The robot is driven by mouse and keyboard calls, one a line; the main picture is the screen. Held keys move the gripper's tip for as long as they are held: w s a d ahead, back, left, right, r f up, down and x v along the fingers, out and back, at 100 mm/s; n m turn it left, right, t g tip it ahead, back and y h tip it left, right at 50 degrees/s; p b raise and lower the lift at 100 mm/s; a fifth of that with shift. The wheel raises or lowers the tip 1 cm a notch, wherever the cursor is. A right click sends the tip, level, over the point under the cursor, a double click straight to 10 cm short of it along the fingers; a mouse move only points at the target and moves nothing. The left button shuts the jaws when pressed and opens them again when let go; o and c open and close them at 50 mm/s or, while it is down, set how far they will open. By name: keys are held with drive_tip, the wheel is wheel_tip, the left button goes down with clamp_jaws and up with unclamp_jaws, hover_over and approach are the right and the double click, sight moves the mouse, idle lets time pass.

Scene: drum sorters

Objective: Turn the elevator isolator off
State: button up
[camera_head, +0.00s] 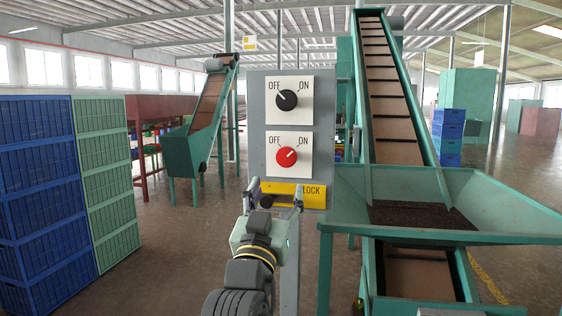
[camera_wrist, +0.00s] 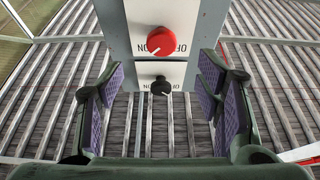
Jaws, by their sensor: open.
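A grey control panel (camera_head: 257,140) stands upright in front of me, with two rotary knobs on white plates marked OFF and ON. The upper black knob (camera_head: 287,99) has its pointer toward OFF. The lower red knob (camera_head: 287,156) has its pointer toward ON; neither plate names its machine. My gripper (camera_head: 275,196) is open and empty, at the panel's bottom edge below the red knob. In the upside-down wrist view, the red knob (camera_wrist: 160,41) and black knob (camera_wrist: 160,86) show beyond and between the spread fingers (camera_wrist: 163,78). Neither knob is touched.
A yellow LOCK strip (camera_head: 312,196) on the panel is partly hidden by my gripper. A green hopper (camera_head: 345,215) and inclined conveyor (camera_head: 388,90) stand close right. Blue crates (camera_head: 40,200) and green crates (camera_head: 108,180) are stacked left. Floor between crates and panel is clear.

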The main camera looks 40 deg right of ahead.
sight(286, 160)
drive_tip(key=p+x, duration=0.2)
drive_tip(key=x, duration=0.6)
drive_tip(key=shift+w+d+r+p, duration=0.15)
drive_tip(key=shift+w+r+p, duration=0.1)
drive_tip(key=shift+r+p, duration=0.05)
drive_tip(key=shift+w+d+r, duration=0.15)
drive_tip(key=shift+w+d, duration=0.3)
drive_tip(key=shift+d, duration=0.05)
drive_tip(key=shift+c, duration=0.3)
drive_tip(key=c, duration=1.1)
